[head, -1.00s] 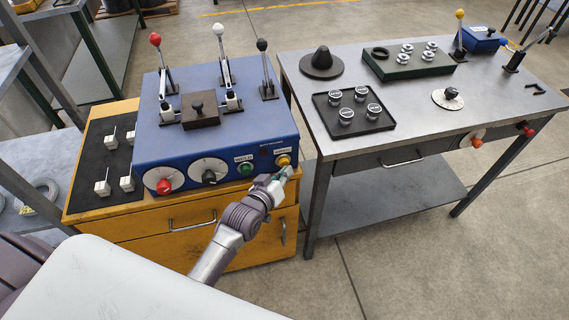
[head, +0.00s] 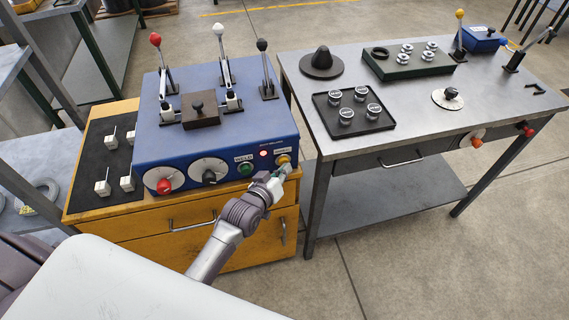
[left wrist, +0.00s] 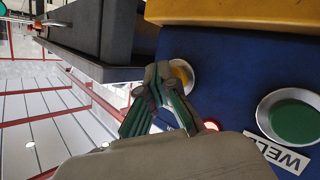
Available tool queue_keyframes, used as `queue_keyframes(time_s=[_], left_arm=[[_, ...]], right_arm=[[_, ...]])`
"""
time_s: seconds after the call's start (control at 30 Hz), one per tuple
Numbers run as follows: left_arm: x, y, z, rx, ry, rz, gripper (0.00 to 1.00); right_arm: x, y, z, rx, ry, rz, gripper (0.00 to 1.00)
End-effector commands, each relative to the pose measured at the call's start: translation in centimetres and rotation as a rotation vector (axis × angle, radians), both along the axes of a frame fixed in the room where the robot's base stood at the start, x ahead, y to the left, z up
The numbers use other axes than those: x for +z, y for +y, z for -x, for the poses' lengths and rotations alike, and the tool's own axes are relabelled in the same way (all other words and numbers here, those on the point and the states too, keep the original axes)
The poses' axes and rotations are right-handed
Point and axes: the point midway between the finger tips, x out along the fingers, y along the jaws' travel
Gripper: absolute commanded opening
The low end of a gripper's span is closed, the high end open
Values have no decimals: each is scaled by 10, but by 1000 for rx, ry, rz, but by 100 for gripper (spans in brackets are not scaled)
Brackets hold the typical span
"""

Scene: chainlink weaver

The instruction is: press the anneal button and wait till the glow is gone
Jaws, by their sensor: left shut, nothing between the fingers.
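A blue machine box (head: 150,150) sits on a yellow cabinet. The yellow button (head: 283,158), which I take as the anneal button, is at the right end of its front; its label is too small to read surely. A small round lamp (head: 264,153) left of it glows red. A green button (head: 245,169) under a WELD label is further left. My left gripper (head: 284,171) is shut and empty, just in front of the yellow button. In the left wrist view its fingertips overlap the yellow button (left wrist: 182,78); I cannot tell whether they touch. The lamp's red glow (left wrist: 211,126) shows there too.
Two dials (head: 209,171) are on the box's front, and levers with red, white and black knobs stand on top. A metal table (head: 420,110) at the right holds a black tray (head: 372,126) with several round caps. A gap separates it from the cabinet.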

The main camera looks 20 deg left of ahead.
Motion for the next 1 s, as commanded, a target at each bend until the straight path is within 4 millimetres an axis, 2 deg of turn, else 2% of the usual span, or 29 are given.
queue_keyframes(time_s=[0.23, 0.5, 0.87, 1.0], left_arm=[[2, -1, 1, 1, -3, 0, 0], [2, -8, 12, 1, -1, 2, 0], [1, -10, 15, 0, -1, 0, 0], [2, -16, 23, 1, 0, 2, 0]], right_arm=[[2, 0, 0, 0, 0, 0, 40], [11, 0, 0, 0, 0, 0, 40], [11, 0, 0, 0, 0, 0, 40], [17, 0, 0, 0, 0, 0, 40]])
